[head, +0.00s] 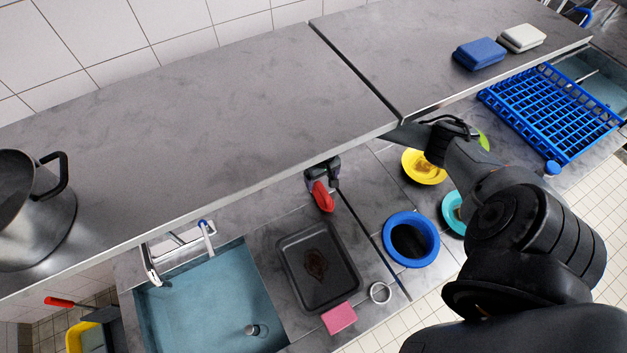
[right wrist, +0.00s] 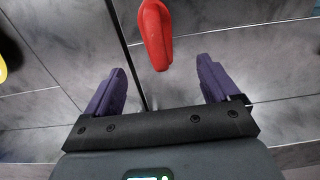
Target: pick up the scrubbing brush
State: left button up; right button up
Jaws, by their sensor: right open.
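The red thing that I take for the scrubbing brush (head: 322,197) lies on the grey counter, just in front of the upper shelf's edge in the head view. Its bristles cannot be made out. In the right wrist view the red brush (right wrist: 156,35) shows at the top centre, beyond the fingertips and between their lines. My right gripper (head: 322,172) reaches under the shelf, and only its end shows close to the brush. Its two purple fingers stand apart with nothing between them in the right wrist view (right wrist: 160,80). My left gripper is not in view.
The shelf (head: 220,110) overhangs the counter and hides part of my right arm. Near the brush are a dark tray (head: 340,262), a pink sponge (head: 339,318) and a blue-rimmed round opening (head: 432,230). A sink (head: 205,300) is to the left, yellow dish (head: 415,172) to the right.

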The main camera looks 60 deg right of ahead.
aim_at(323, 190)
jog(key=shift+w+d+f, duration=0.1)
jog(key=shift+d+f, duration=0.05)
jog(key=shift+f, duration=0.15)
jog(key=f+b, duration=0.1)
jog(key=f, duration=0.3)
jog(key=shift+s+f, duration=0.15)
jog(key=shift+s, duration=0.05)
jog(key=shift+s+f, duration=0.2)
jog(key=shift+f, duration=2.75)
jog(key=c, duration=1.2)
jog(key=shift+r, duration=0.15)
